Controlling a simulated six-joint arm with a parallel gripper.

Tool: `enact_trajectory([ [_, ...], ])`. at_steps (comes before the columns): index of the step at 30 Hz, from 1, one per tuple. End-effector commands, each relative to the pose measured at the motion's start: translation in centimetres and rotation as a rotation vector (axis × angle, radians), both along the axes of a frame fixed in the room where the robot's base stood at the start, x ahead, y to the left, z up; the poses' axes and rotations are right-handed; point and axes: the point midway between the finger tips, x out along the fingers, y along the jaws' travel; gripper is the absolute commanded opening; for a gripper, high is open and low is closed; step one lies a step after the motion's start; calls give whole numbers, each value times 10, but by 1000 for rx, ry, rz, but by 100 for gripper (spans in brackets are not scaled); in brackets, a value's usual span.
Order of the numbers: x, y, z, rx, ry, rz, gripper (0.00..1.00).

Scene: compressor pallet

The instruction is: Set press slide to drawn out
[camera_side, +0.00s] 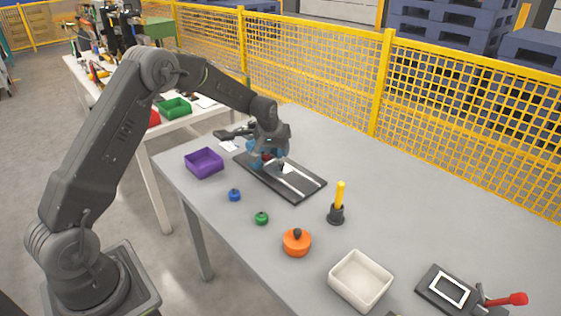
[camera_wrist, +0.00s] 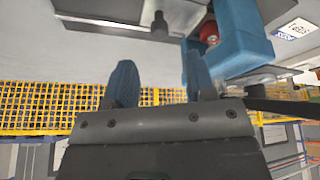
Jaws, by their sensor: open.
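The press slide has a dark base plate (camera_side: 309,186) with light rails, lying on the grey table in the side view. A blue block (camera_wrist: 243,38) with a red knob (camera_wrist: 209,30) shows at the upper right of the wrist view. My gripper (camera_wrist: 158,62) is open, its two blue fingers apart with no object visible between them. In the side view my gripper (camera_side: 266,157) is over the far-left end of the plate. It partly hides the blue and red parts there, so I cannot tell the slide's exact position or whether a finger touches it.
A purple bin (camera_side: 204,163) stands left of the plate. Blue (camera_side: 235,195) and green (camera_side: 262,218) knobbed pieces, an orange piece (camera_side: 297,243), a yellow peg in a holder (camera_side: 340,196) and a white tray (camera_side: 360,280) stand nearer.

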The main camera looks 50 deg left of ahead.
Motion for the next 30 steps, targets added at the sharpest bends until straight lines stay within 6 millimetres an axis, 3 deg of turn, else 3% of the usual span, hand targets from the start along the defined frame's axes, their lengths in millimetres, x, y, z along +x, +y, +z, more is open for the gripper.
enact_trajectory([
  [6, 15, 6, -40, -1, 2, 0, 51],
  [12, 23, 9, -60, 0, 1, 0, 51],
  [24, 25, 10, -65, 0, -1, 0, 50],
  [30, 25, 10, -65, -1, 0, 0, 30],
])
